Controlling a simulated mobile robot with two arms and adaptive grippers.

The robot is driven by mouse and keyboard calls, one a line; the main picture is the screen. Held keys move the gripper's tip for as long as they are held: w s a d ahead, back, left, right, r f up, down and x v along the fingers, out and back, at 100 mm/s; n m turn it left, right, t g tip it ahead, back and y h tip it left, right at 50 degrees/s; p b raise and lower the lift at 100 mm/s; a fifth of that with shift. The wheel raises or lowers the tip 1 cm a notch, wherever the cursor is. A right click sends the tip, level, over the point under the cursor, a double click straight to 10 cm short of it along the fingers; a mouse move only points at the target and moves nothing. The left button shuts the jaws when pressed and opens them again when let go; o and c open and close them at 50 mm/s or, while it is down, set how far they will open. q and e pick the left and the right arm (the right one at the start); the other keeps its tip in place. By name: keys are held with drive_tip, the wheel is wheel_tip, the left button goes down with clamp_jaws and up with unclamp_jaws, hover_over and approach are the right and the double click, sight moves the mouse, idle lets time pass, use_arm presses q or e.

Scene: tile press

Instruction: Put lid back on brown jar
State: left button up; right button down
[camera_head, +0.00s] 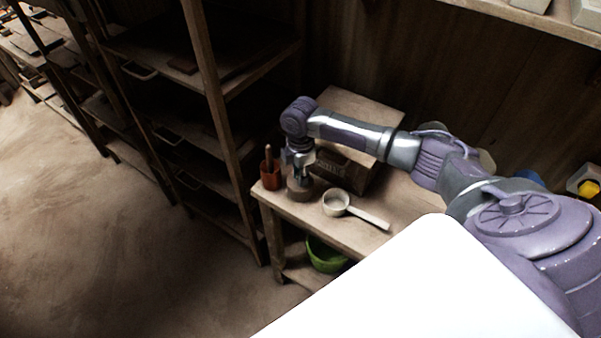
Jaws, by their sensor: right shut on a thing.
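The brown jar (299,193) is a small, low, round thing near the left end of the wooden table. My right gripper (301,178) points straight down right over it. It is shut on the lid, which is small and mostly hidden by the fingers. At this size I cannot tell whether the lid touches the jar's rim or is a little above it. My left gripper is not in view.
An orange-brown cup (270,179) with a stick stands just left of the jar. A white scoop (336,203) lies to its right, and a box (350,118) stands behind. A green bowl (325,257) sits on the lower shelf. Shelving (217,110) rises at left.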

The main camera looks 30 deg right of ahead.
drive_tip(key=shift+p, duration=0.35)
idle(0.7)
idle(0.4)
drive_tip(key=c, duration=0.9)
unclamp_jaws()
drive_tip(key=shift+o, duration=0.2)
drive_tip(key=o, duration=0.4)
